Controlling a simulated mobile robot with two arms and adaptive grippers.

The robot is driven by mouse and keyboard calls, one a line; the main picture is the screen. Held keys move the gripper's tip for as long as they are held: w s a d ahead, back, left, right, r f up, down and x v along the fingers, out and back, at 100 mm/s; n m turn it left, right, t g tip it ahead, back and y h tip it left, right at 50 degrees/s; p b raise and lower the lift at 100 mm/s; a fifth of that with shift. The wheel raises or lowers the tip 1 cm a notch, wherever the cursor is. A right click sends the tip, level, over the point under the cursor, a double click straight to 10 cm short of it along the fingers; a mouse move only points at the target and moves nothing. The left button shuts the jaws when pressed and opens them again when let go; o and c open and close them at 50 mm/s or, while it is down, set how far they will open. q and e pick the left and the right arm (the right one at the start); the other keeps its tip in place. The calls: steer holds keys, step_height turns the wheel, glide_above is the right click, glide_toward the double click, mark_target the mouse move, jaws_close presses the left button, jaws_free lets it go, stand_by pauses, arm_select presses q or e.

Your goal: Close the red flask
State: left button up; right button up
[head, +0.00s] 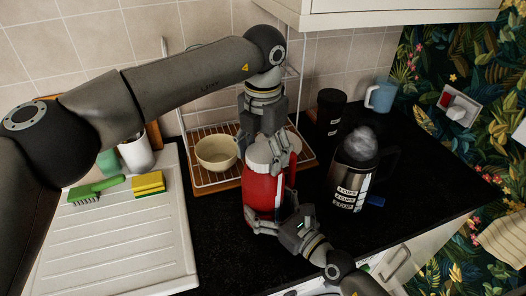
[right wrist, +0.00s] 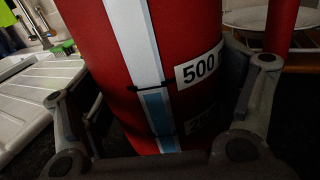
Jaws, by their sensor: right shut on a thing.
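The red flask (head: 262,193) stands upright on the black counter, with its white top (head: 259,153) partly hidden by my left gripper. My right gripper (head: 268,222) is shut on the lower body of the flask. In the right wrist view the red body (right wrist: 103,60) with a pale level strip and a "500" label sits between its fingers. My left gripper (head: 268,150) points down from above, with its fingers around the white top. I cannot tell whether it grips the top, or whether the top is seated on the flask.
A steel kettle-like jug (head: 350,176) stands close on the right, with a black canister (head: 329,110) and a blue mug (head: 381,95) behind. A dish rack with a cream bowl (head: 216,152) is behind left. A sponge (head: 149,184) and brush (head: 96,189) lie on the white drainer (head: 120,240).

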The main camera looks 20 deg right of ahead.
arm_select(q)
steer(key=o, duration=0.3)
steer(key=shift+f, duration=0.1)
step_height(320, 180, up, 12)
steer(key=shift+r, duration=0.1)
stand_by(0.4)
arm_select(e)
steer(key=o, duration=1.8)
steer(key=shift+o, duration=0.2)
